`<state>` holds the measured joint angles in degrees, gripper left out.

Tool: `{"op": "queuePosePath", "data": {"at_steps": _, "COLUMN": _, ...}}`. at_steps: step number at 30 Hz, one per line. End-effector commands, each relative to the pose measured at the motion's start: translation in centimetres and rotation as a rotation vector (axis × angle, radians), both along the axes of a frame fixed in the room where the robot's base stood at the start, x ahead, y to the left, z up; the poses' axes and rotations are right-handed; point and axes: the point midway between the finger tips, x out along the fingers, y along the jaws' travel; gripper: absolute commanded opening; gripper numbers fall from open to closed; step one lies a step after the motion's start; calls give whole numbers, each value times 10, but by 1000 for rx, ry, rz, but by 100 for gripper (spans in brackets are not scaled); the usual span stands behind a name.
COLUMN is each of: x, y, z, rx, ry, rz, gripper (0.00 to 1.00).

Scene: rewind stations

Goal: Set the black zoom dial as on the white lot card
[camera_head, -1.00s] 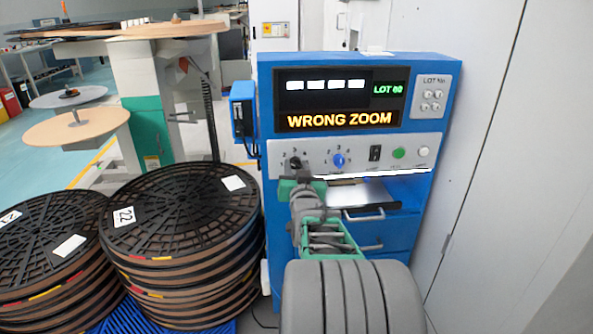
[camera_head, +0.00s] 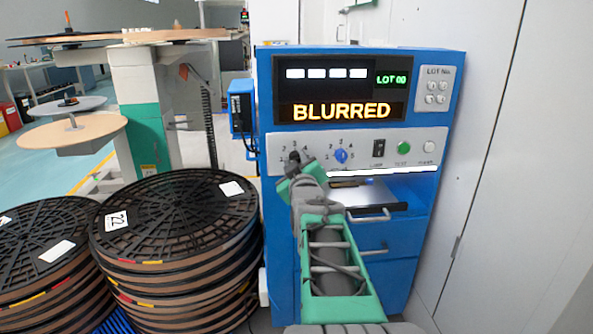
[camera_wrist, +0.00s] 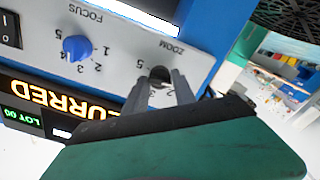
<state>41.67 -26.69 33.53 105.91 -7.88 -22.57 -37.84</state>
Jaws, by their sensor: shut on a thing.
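The black zoom dial (camera_head: 295,157) is at the left end of the white control strip on the blue machine (camera_head: 262,97). In the wrist view, which is upside down, the dial (camera_wrist: 160,76) sits between the two grey fingertips. My gripper (camera_wrist: 162,86) is shut on it. The fingers hide part of the dial and its scale, so I cannot read its pointer. In the head view my gripper (camera_head: 294,165) reaches the dial from below. The screen (camera_head: 342,110) reads BLURRED, with a green LOT number above. I cannot make out a white lot card for sure.
The blue focus dial (camera_head: 341,156) is to the right of the zoom dial, then a black switch (camera_head: 378,148) and a green button (camera_head: 404,147). A lit shelf (camera_head: 375,194) juts out below. Stacked black reels (camera_head: 170,215) stand close on the left; a pale wall is on the right.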

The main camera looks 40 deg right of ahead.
Motion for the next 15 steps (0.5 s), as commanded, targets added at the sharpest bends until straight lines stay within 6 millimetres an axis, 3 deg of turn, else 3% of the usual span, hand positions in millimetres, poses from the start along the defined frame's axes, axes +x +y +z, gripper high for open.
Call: {"op": "queuePosePath", "data": {"at_steps": 15, "x": 0, "y": 0, "z": -1, "rx": -67, "ry": 49, "rz": 0, "gripper": 0}}
